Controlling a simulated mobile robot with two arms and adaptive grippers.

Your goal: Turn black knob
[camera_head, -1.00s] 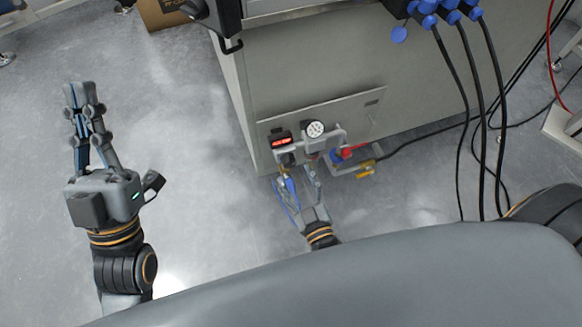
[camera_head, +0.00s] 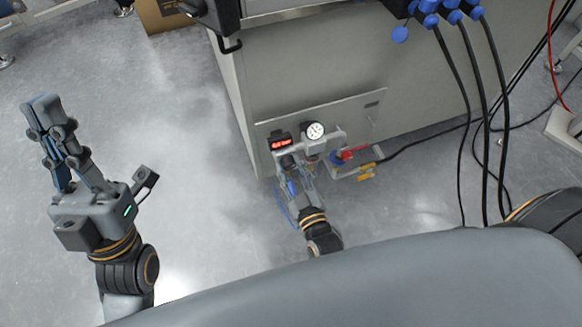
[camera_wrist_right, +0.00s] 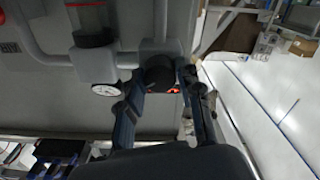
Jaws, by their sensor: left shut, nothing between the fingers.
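The black knob (camera_wrist_right: 158,75) is in the right wrist view, under a grey pipe fitting on the panel. My right gripper (camera_wrist_right: 164,78) is open, with one finger on each side of the knob; I cannot tell whether the fingertips touch it. In the head view my right gripper (camera_head: 293,163) is at the panel, just below the red-lit display (camera_head: 281,142), and mostly hides the knob. My left gripper (camera_head: 42,104) is shut and empty, raised over the floor at the far left.
A round pressure gauge (camera_head: 315,131) sits beside the display. A red handle (camera_head: 354,152) and yellow fittings (camera_head: 367,171) are to the right. Black cables (camera_head: 468,130) hang from blue connectors at the right.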

